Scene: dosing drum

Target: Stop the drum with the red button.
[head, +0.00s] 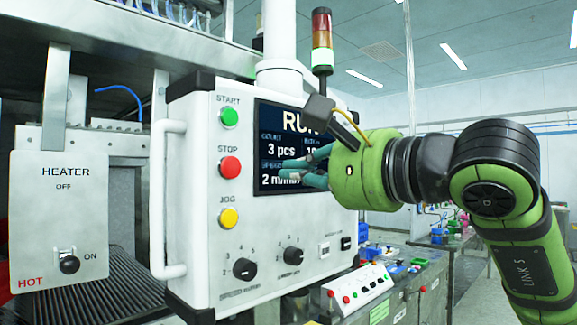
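The red STOP button (230,167) sits on the left side of the white control panel (200,250), between the green START button (229,117) and the yellow JOG button (228,218). My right gripper (285,170) is in front of the panel's screen (270,148), right of the red button and apart from it in the picture. Its teal fingers point left toward the button. I cannot tell how far apart the fingertips are. The screen reads RUN and 3 pcs, partly hidden by the gripper. The drum cannot be made out. My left gripper is not in view.
A white handle (160,200) stands along the panel's left edge. A heater box (62,180) with a switch is further left, above a dark ribbed belt (130,285). Black knobs (245,268) sit low on the panel. A signal tower (322,45) rises above.

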